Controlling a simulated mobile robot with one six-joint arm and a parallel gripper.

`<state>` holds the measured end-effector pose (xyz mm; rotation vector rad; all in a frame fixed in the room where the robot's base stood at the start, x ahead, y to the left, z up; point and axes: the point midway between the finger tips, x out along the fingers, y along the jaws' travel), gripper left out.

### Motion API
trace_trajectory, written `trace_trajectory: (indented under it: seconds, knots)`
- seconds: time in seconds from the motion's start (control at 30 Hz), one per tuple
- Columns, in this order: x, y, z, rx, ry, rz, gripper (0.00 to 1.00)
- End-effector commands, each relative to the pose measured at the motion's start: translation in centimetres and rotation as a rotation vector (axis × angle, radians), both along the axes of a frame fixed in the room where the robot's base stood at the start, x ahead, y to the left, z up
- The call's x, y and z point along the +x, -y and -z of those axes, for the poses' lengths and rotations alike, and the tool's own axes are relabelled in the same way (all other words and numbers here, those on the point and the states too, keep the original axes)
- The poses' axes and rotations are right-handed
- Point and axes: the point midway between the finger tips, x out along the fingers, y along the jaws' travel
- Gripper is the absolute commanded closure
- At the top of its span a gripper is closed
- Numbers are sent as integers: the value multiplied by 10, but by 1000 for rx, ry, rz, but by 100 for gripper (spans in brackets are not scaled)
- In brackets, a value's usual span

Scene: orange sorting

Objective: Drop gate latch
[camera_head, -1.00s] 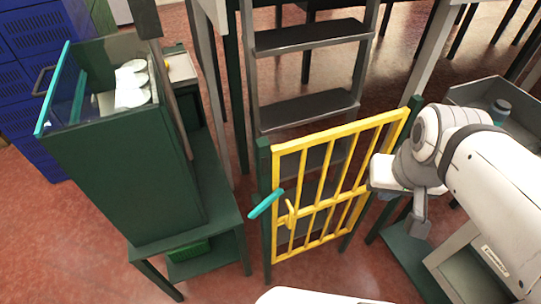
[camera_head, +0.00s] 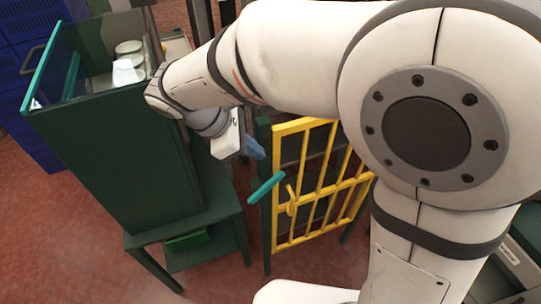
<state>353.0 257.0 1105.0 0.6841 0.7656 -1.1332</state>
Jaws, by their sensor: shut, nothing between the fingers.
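The yellow barred gate (camera_head: 318,190) stands upright between green posts, its right part hidden behind my arm. The teal latch bar (camera_head: 266,188) sticks out at the gate's left edge, tilted up to the right, across the green post (camera_head: 262,230). A yellow handle (camera_head: 289,200) is just right of it on the gate. My gripper (camera_head: 254,148) is above and slightly left of the latch, apart from it in the picture. Its bluish fingers are shut with nothing between them.
A tall green cabinet (camera_head: 115,150) with a glass-sided top holding white cups (camera_head: 128,65) stands left of the gate, on a green table (camera_head: 185,232). Blue drawers (camera_head: 25,60) stand behind. Red floor is open in front of the gate.

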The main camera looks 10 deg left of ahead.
Motion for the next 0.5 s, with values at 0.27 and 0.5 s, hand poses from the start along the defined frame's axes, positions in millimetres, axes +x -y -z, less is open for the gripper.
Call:
trace_trajectory:
  seconds: [0.27, 0.5]
  knots:
    - [-20, -60, 17, -162, -26, -251, 100]
    - [-21, -62, 17, -169, -27, -262, 100]
